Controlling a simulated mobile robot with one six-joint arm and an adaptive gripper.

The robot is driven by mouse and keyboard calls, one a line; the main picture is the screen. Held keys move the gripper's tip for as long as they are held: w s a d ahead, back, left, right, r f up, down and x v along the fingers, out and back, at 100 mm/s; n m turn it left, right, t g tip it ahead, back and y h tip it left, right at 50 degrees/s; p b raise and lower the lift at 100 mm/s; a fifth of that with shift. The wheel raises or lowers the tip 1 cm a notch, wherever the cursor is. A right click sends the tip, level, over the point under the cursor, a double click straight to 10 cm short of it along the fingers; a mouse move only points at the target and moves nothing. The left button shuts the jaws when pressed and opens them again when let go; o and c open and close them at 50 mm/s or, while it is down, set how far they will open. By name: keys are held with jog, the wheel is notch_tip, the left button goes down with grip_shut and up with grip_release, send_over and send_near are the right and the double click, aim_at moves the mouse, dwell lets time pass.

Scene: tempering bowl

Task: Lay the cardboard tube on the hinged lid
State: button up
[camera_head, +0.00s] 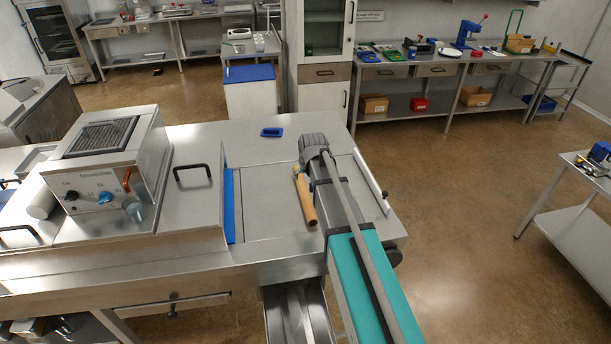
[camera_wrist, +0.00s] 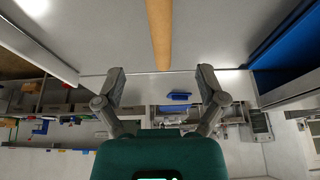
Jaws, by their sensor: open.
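The cardboard tube (camera_head: 306,198) is a tan cylinder on the steel worktop, just left of my arm in the head view. In the wrist view the tube (camera_wrist: 159,35) comes down from the top edge, its end near the gap between my fingertips. My gripper (camera_wrist: 161,72) is open, one finger on each side of the tube's line, not closed on it.
A control box (camera_head: 107,165) with knobs stands left of the handled panel. A blue strip (camera_head: 230,205) runs beside the upright edge. A small blue tray (camera_head: 272,132) lies at the worktop's back. A raised rail (camera_head: 372,183) runs along the right. The worktop left of the tube is clear.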

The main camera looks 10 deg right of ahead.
dwell(0.5)
jog(key=s+f+g, duration=0.1)
jog(key=s+g, duration=0.3)
jog(key=s, duration=2.2)
jog(key=shift+s+a+f, duration=0.25)
jog(key=shift+s+a, duration=0.05)
jog(key=shift+a, duration=0.05)
jog(key=shift+o, duration=0.4)
jog(key=shift+w, duration=0.1)
jog(key=w+a+r+n+t+h+b, duration=0.1)
jog(key=w+t, duration=0.4)
jog(key=w, duration=1.9)
jog(key=shift+w+a+r+h, duration=0.3)
jog(key=shift+a+h, duration=0.2)
jog(key=shift+h, duration=0.2)
jog(key=shift+f, duration=0.15)
